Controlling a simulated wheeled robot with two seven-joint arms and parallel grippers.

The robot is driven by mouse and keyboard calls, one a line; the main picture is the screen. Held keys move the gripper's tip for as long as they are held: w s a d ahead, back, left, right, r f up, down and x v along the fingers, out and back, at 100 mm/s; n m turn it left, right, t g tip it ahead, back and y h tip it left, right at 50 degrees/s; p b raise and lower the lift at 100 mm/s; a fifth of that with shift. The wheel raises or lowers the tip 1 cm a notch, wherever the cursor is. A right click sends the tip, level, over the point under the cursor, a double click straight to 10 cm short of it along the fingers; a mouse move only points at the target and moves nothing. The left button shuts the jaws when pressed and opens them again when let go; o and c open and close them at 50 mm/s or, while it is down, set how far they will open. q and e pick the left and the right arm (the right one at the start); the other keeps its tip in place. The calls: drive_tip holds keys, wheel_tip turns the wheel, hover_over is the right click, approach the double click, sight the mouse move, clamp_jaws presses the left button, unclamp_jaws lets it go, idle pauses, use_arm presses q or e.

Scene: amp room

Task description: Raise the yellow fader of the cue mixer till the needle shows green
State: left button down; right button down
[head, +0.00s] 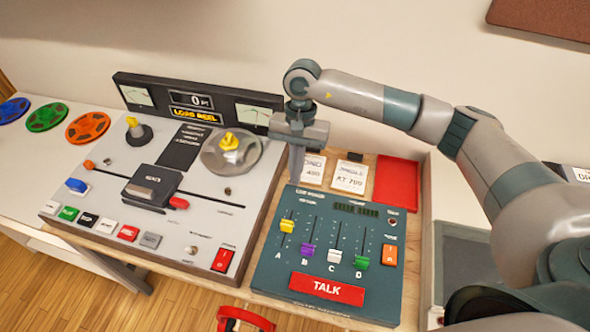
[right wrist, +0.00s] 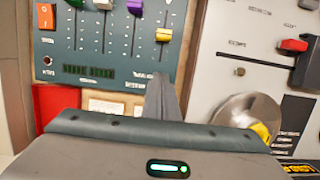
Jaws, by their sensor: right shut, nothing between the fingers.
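The cue mixer (head: 275,268) is a teal panel with fader slots lettered A to D. The yellow fader (head: 287,226) is in slot A and sits higher than the purple, white and green ones. It also shows in the right wrist view (right wrist: 163,35), where the mixer appears upside down. My right gripper (head: 297,178) is shut and empty, pointing down at the mixer's top left edge, beyond the yellow fader and apart from it. Two needle meters are on the tape machine, left (head: 137,96) and right (head: 254,115); their needles are too small to read. My left gripper is out of view.
The tape machine (head: 90,185) stands close left of the mixer, with a metal reel (head: 231,152) near my right gripper. A red TALK button (head: 327,289) is at the mixer's front. Paper cards (head: 349,176) and a red pad (head: 397,185) lie behind the mixer.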

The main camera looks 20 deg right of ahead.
sight(287, 225)
drive_tip(key=p+x, duration=0.3)
drive_tip(key=x, duration=0.4)
drive_tip(key=shift+s, duration=0.1)
drive_tip(key=shift+s+a+f+p, duration=0.2)
drive_tip(key=shift+s+a+p, duration=0.55)
drive_tip(key=shift+s+p, duration=0.3)
drive_tip(key=shift+s+a+f+p, duration=0.15)
drive_tip(key=shift+s+a+p, duration=0.3)
drive_tip(key=shift+s, duration=0.1)
